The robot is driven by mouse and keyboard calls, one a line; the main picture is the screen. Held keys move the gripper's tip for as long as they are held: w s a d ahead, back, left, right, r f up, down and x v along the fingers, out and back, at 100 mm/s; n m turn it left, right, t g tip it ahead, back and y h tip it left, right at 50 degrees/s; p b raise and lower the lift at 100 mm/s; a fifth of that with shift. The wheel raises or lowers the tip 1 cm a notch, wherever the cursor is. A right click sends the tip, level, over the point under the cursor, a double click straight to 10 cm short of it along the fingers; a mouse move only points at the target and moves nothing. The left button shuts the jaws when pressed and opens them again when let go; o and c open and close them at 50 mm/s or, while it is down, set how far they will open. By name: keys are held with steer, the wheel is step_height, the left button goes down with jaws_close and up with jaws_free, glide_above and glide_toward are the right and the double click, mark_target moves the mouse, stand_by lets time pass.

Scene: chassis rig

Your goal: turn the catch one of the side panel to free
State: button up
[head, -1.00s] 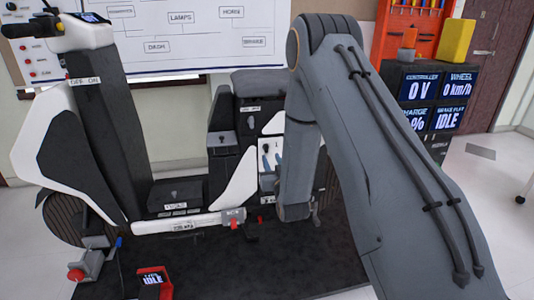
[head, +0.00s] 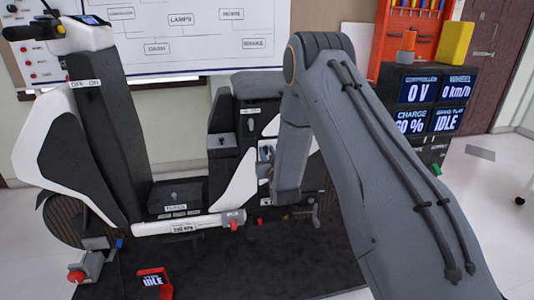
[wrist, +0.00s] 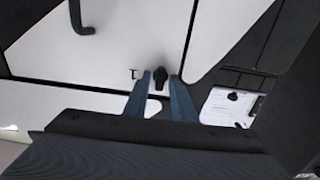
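The side panel (wrist: 110,45) is white and fills much of the wrist view. Catch one appears to be the small black knob (wrist: 158,73) near the panel's lower edge, beside a small dark mark. My gripper (wrist: 160,80) has two blue fingers, one on each side of the knob. The fingers are apart, and I cannot tell whether either touches it. In the head view my gripper (head: 266,151) is at the scooter's white side panel (head: 241,180), partly behind my arm. The catch cannot be made out there.
A black bent handle (wrist: 84,18) is at the top left of the wrist view. A white box-like part (wrist: 226,107) with a dark knob lies to the right. The scooter stands on a dark mat (head: 225,270). A display stack (head: 432,105) stands behind my arm at right.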

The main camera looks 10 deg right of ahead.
jaws_close()
steer(key=shift+m, duration=0.3)
steer(key=m, duration=0.3)
steer(key=shift+m+b, duration=0.3)
steer(key=shift+b, duration=0.05)
steer(key=m, duration=0.3)
steer(key=shift+d+f+m, duration=0.1)
steer(key=shift+m, duration=0.3)
steer(key=m+b, duration=0.1)
steer(key=m, duration=0.4)
steer(key=shift+f+m, duration=0.1)
steer(key=shift+m, duration=2.3)
